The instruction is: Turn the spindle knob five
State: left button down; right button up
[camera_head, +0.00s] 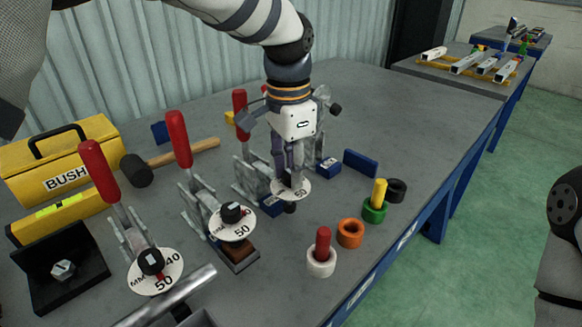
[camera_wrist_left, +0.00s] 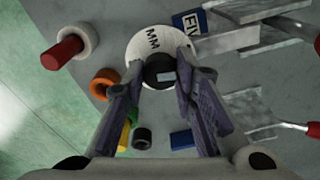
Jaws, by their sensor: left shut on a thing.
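The knob has a small pale mark on top. The white disc (camera_wrist_left: 146,40) around it reads MM. A blue block beside it (camera_wrist_left: 188,22) shows the letters FIV, partly cut off. In the head view the fingers mostly hide the knob. My right gripper is not in view.
Two more dials, (camera_head: 231,223) and (camera_head: 153,270), stand to the left beside red-handled clamps (camera_head: 177,138). A mallet (camera_head: 137,170) and a yellow BUSH box (camera_head: 62,162) lie behind. Colored rings, including an orange one (camera_head: 350,232), stand right. The table's back right is clear.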

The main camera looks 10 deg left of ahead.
aim_at(289, 176)
pick_arm(q)
jog(key=shift+n, duration=0.8)
jog(key=c, duration=1.3)
grip_release()
notch_tip(289, 176, up, 12)
jog(key=shift+s, duration=0.3)
jog(key=shift+a, duration=0.1)
